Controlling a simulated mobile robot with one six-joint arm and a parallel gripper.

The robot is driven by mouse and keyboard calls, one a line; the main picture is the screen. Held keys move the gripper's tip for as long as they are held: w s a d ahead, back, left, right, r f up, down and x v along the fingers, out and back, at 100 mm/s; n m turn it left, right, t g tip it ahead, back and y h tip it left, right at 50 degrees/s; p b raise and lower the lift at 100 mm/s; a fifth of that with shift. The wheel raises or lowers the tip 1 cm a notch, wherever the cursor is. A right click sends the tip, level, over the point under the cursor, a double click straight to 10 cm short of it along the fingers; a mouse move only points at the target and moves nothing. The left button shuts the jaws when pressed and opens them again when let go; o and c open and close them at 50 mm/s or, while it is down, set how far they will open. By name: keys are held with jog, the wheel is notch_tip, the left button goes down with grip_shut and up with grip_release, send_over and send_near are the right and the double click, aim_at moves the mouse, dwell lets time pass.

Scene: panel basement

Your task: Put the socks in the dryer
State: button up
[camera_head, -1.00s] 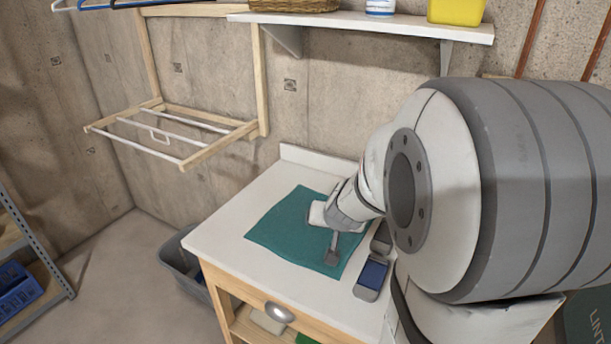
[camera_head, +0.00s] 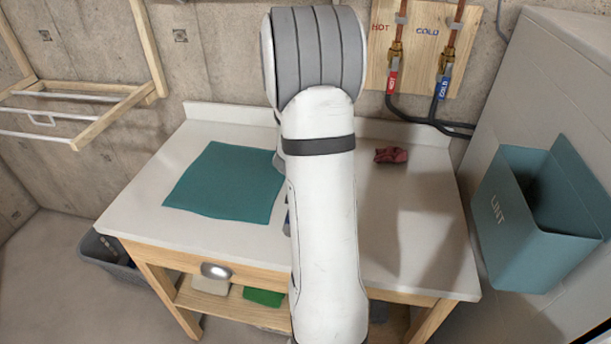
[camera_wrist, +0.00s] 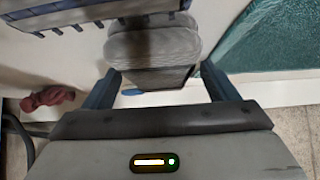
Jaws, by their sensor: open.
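A crumpled dark red cloth (camera_head: 390,155), possibly a sock, lies on the white tabletop right of my arm, toward the back. It also shows at the left of the wrist view (camera_wrist: 47,97). My gripper (camera_wrist: 160,70) is open, its two fingers apart. A grey rounded thing (camera_wrist: 150,45) shows between and beyond the fingers; I cannot tell what it is or whether they touch it. My arm hides the gripper in the head view. A large pale grey body (camera_head: 560,60) at the right may be the dryer; no door or opening shows.
A teal mat (camera_head: 225,180) lies on the white-topped table (camera_head: 400,240), left of my arm. A teal LINT bin (camera_head: 530,235) is at the right. Hot and cold pipes (camera_head: 420,60) are on the back wall. A wooden drying rack (camera_head: 110,115) and grey basket (camera_head: 115,255) are at the left.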

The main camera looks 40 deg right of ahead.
jog(key=shift+f, duration=0.1)
jog(key=shift+w, duration=0.1)
jog(key=c, duration=1.1)
notch_tip(320, 180, up, 10)
jog(key=p, duration=0.6)
jog(key=shift+c, duration=0.2)
